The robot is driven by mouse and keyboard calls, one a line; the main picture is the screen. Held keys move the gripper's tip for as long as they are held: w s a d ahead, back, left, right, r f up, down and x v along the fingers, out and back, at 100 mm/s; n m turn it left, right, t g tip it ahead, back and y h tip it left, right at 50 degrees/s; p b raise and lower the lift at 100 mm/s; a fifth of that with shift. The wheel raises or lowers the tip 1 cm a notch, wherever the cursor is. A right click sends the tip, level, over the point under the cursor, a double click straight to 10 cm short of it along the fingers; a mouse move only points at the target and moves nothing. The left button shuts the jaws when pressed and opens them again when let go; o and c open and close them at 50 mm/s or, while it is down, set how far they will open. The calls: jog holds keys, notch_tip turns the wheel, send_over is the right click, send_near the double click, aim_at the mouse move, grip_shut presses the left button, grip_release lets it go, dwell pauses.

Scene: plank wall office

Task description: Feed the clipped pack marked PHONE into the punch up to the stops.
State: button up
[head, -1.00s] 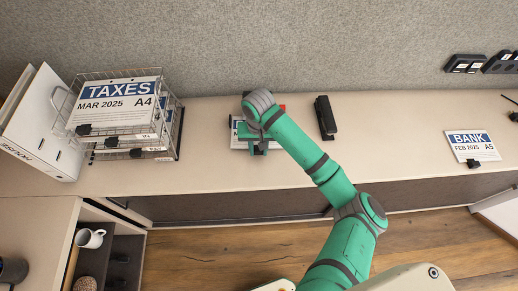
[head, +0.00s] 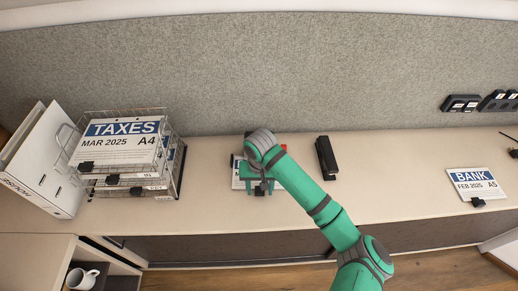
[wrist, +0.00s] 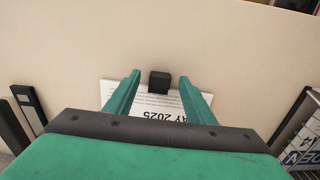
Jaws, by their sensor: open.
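A white pack (head: 238,181) with a blue band lies on the desk, mostly hidden under my gripper in the head view. In the wrist view the pack (wrist: 150,116) shows upside-down text ending in "AY 2025"; its title is hidden. A black clip (wrist: 159,83) sits at its edge, between my fingertips. My gripper (wrist: 159,77) is open, one finger on each side of the clip and apart from it. In the head view my gripper (head: 259,188) points down over the pack. A red thing (head: 283,148), perhaps the punch, shows behind my wrist, mostly hidden.
A black stapler-like tool (head: 326,157) lies to the right of the pack. A wire tray (head: 177,150) with clipped packs, the top one marked TAXES (head: 120,143), stands left, beside white binders (head: 45,165). A BANK pack (head: 476,184) lies far right. Desk between is clear.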

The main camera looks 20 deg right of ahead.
notch_tip(320, 180, up, 10)
jog(key=shift+r, duration=0.2)
jog(key=shift+a, duration=0.1)
dwell(0.7)
